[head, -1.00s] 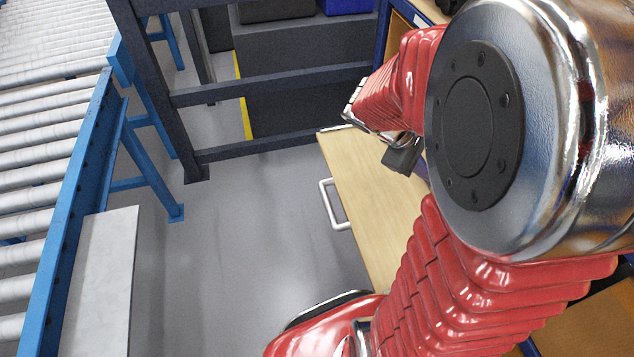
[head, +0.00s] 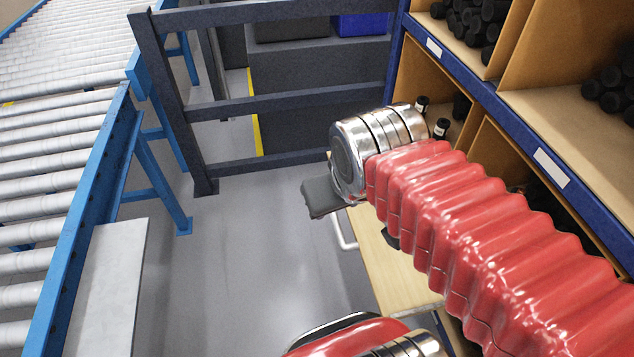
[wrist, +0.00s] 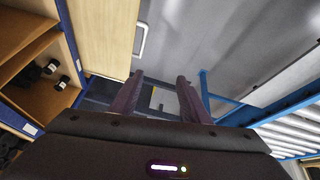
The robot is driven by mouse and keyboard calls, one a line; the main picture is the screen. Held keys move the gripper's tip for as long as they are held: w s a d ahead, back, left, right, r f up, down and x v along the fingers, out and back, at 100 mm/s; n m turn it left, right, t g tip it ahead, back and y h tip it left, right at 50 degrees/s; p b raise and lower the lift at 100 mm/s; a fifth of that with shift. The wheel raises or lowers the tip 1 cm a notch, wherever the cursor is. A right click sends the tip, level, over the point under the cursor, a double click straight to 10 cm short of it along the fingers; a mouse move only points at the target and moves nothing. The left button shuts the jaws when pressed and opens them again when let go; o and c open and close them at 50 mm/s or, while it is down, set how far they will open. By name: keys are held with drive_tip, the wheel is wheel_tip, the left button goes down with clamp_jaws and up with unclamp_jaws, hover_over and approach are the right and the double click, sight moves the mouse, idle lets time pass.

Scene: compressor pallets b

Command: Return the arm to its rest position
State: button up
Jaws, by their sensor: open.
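My arm, in red ribbed sleeves with shiny metal joints, reaches in the head view from the lower right to the middle, with its bend over the wooden board. My gripper (wrist: 160,82) shows in the wrist view with its two dark fingers apart and nothing between them. In the head view the fingers cannot be made out. A dark grey block shows beside the metal joint there, and I cannot tell which part of my arm it is.
A blue-framed roller conveyor (head: 50,190) runs along the left. A dark metal frame (head: 290,104) stands at the back. Wooden shelves (head: 545,110) with black cylinders are on the right, near my arm. A wooden board (head: 392,268) lies below my arm. Grey floor (head: 240,260) is clear between.

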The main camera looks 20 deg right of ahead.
drive_tip(key=shift+s+a+r+y, duration=0.15)
drive_tip(key=shift+a+r+y, duration=0.1)
drive_tip(key=shift+a, duration=0.3)
drive_tip(key=shift+s+a+r+y, duration=0.1)
drive_tip(key=shift+a+r+y, duration=0.1)
drive_tip(key=shift+a, duration=0.35)
